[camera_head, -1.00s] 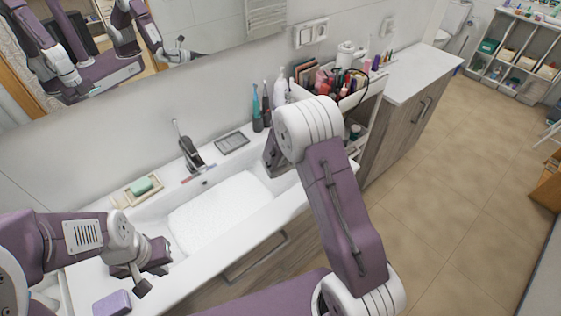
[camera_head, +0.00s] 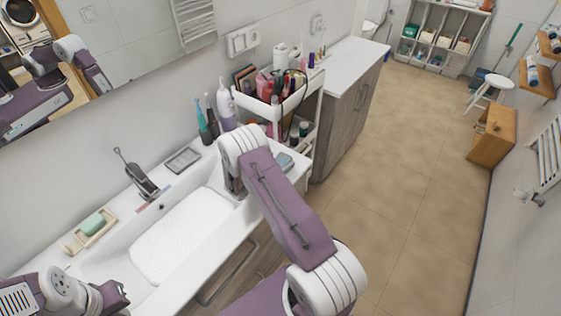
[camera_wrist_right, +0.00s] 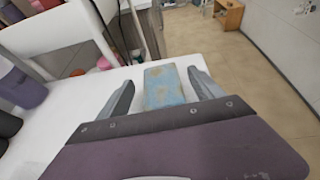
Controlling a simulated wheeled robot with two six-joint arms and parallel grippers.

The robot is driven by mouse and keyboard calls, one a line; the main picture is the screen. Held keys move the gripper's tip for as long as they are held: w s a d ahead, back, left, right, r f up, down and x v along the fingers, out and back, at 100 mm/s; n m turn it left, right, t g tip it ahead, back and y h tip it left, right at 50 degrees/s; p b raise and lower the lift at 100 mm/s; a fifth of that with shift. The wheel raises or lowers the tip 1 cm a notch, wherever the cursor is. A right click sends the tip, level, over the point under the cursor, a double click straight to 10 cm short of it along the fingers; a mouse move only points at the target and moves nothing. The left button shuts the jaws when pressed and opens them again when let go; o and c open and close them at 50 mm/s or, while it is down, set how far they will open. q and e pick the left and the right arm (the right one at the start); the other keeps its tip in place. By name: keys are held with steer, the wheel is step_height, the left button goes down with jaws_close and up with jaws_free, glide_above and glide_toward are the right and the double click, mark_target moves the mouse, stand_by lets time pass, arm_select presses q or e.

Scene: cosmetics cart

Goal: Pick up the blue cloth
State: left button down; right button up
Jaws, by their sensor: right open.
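The blue cloth (camera_wrist_right: 165,88), a flat folded rectangle with tan patches, lies on the white counter. In the head view it shows as a small blue-grey patch (camera_head: 286,161) just right of my right wrist. My right gripper (camera_wrist_right: 161,80) is open, with one finger on each side of the cloth in the right wrist view. I cannot tell whether the fingers touch it. In the head view my right gripper is mostly hidden behind its own wrist. My left gripper (camera_head: 117,296) is at the lower left; its fingers are not clear.
A white cart (camera_head: 310,100) full of cosmetics stands beyond the cloth. Toothbrushes (camera_head: 208,118) and a bottle (camera_head: 227,106) stand left of my right wrist. The sink (camera_head: 180,235), faucet (camera_head: 138,176) and soap dish (camera_head: 90,229) lie left. Open tiled floor (camera_head: 400,190) is at right.

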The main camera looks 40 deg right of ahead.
mark_target(282, 159)
steer(key=shift+x, duration=1.05)
steer(key=shift+a, duration=0.1)
steer(key=c, duration=1.4)
steer(key=shift+r, duration=0.1)
steer(key=shift+c, duration=0.2)
step_height(282, 159, up, 4)
steer(key=shift+s+r+b, duration=0.1)
steer(key=shift+s+b, duration=0.05)
steer(key=shift+b, duration=0.35)
steer(key=s+d+r+b, duration=0.2)
steer(key=s+d+r, duration=0.2)
steer(key=s, duration=0.6)
step_height(282, 159, up, 3)
steer(key=shift+s+d+f, duration=0.15)
steer(key=shift+s+d, duration=0.05)
steer(key=shift+s, duration=0.15)
